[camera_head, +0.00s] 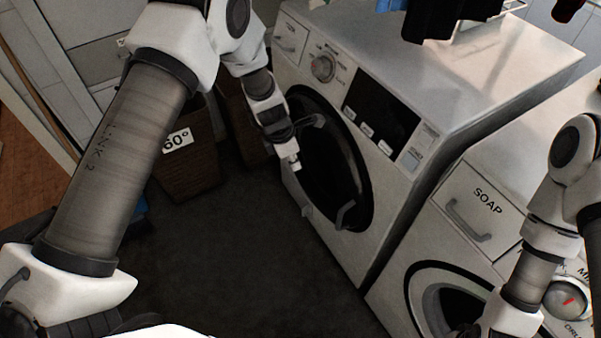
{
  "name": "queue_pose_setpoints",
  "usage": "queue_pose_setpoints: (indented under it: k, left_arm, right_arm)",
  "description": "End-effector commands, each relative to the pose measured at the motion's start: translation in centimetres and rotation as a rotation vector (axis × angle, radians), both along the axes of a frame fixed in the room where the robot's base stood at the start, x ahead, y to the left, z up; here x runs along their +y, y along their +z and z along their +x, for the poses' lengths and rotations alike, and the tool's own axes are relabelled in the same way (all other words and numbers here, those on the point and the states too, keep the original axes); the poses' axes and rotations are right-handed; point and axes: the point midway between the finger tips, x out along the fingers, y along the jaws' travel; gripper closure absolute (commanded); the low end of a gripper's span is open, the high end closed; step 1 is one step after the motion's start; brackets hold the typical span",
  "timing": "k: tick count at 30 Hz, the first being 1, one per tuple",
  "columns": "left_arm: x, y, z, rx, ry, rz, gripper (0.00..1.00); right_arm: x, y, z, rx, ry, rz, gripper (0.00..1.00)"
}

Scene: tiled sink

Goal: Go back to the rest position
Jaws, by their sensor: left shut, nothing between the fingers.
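My left arm comes in from the left. Its gripper (293,160) hangs in front of the left edge of a white washing machine's round dark door (340,185). The gripper is shut with nothing visible in it; I cannot tell whether it touches the door. The door looks closed. My right arm shows at the right edge and runs down in front of the second machine (405,285). Its gripper is cut off by the bottom of the picture.
A brown basket labelled 60° (190,175) stands left of the washing machine, with another dark basket beside it. The second machine has a SOAP drawer (477,213) and a knob. Dark clothes (440,18) hang above the washer top. The dark floor (235,255) between is clear.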

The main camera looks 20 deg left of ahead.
Motion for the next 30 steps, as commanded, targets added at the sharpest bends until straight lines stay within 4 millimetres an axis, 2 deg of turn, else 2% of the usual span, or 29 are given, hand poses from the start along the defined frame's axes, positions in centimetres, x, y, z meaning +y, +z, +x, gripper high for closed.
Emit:
queue_pose_setpoints:
  k: [3,10,11,14,17,20,21,22,23,24,25,27,28,30]
  left_arm:
    - [0.2,1.1,-0.2,0.000,0.001,0.000,1.00]
    - [0.2,1.2,-0.3,0.002,0.000,0.000,1.00]
    - [0.2,0.9,-0.4,0.007,0.001,0.000,1.00]
    - [0.4,-1.6,-2.1,0.056,0.005,-0.002,1.00]
    - [0.8,-5.1,-7.4,0.177,-0.006,0.003,1.00]
    - [2.6,-8.9,-15.5,0.294,-0.118,0.062,1.00]
    - [3.5,-10.1,-18.9,0.323,-0.223,0.093,1.00]
    - [4.1,-10.8,-21.6,0.340,-0.323,0.112,1.00]
    - [4.8,-11.3,-24.2,0.349,-0.442,0.130,1.00]
    - [5.7,-11.7,-27.8,0.351,-0.637,0.144,1.00]
    - [6.2,-11.8,-30.5,0.341,-0.817,0.146,1.00]
    - [6.7,-11.1,-34.3,0.259,-1.220,0.137,1.00]
    - [6.7,-10.7,-35.2,0.209,-1.377,0.134,1.00]
    - [6.2,-9.8,-35.6,0.075,-1.693,0.149,1.00]
  right_arm:
    - [0.0,0.0,0.0,0.000,0.000,0.000,0.00]
    - [0.0,0.1,0.0,0.001,0.000,0.000,0.00]
    - [0.0,0.1,0.0,0.001,0.000,0.000,0.00]
    - [0.0,0.0,0.0,0.001,0.000,0.000,0.00]
    - [0.0,0.0,0.0,0.001,0.000,0.000,0.00]
    - [0.0,0.1,0.0,0.001,0.000,0.000,0.00]
    - [0.0,0.1,0.0,0.001,0.000,0.000,0.00]
    - [0.0,0.1,0.0,0.001,0.000,0.000,0.00]
    - [0.0,0.1,0.0,0.001,0.000,0.000,0.00]
    - [0.0,0.1,0.0,0.001,0.000,0.000,0.00]
    - [0.0,0.1,0.0,0.001,0.000,0.000,0.00]
    - [0.0,0.1,0.0,0.001,0.000,0.000,0.00]
    - [0.0,0.1,0.0,0.001,0.000,0.000,0.00]
    - [0.0,0.1,0.0,0.001,0.000,0.000,0.00]
